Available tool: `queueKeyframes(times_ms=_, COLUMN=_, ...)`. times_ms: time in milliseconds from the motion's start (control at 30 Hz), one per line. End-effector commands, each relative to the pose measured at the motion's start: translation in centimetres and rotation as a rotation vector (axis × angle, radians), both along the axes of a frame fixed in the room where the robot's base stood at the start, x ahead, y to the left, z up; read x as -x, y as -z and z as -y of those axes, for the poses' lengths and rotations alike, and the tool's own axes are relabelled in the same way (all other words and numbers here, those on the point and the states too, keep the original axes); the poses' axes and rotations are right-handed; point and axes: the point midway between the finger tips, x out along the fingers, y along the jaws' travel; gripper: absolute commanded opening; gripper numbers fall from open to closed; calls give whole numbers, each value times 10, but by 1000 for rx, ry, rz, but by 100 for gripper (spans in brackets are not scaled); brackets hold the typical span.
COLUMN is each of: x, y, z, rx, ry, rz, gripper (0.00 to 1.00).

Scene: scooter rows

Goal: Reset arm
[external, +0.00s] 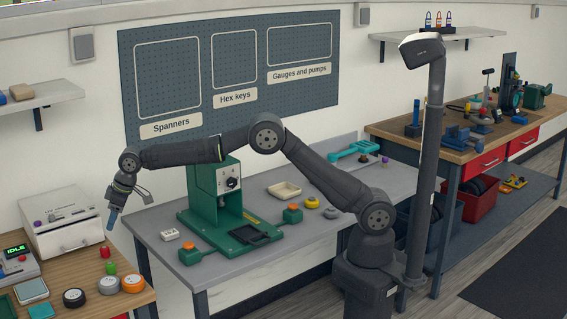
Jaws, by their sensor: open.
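My gripper (111,222) hangs at the left end of my outstretched arm, pointing down. It is in the air near the left end of the grey bench (285,248), in front of the white box-like machine (62,222). It is open, and no object shows in it. The fingers are small in this view. My arm reaches left from its base at the lower right, passing in front of the green press-like machine (217,205) on the grey bench.
A wooden table (137,300) at lower left holds small wheels (74,297), coloured knobs and a device reading IDLE (15,253). The grey bench carries a cream tray (284,190) and orange-topped green blocks (292,213). A dark post (425,170) stands beside my base. A pegboard (230,75) hangs behind.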

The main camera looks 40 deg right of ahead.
Motion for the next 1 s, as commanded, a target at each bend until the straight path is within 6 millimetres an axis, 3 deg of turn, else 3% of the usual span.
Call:
queueKeyframes(times_ms=767, x=-26, y=111, z=-40, rx=1, ry=0, rz=-1, gripper=48)
queueKeyframes(times_ms=833, x=-27, y=98, z=-40, rx=-3, ry=0, rz=2, gripper=48)
queueKeyframes(times_ms=1000, x=-26, y=88, z=-39, rx=0, ry=0, rz=0, gripper=48)
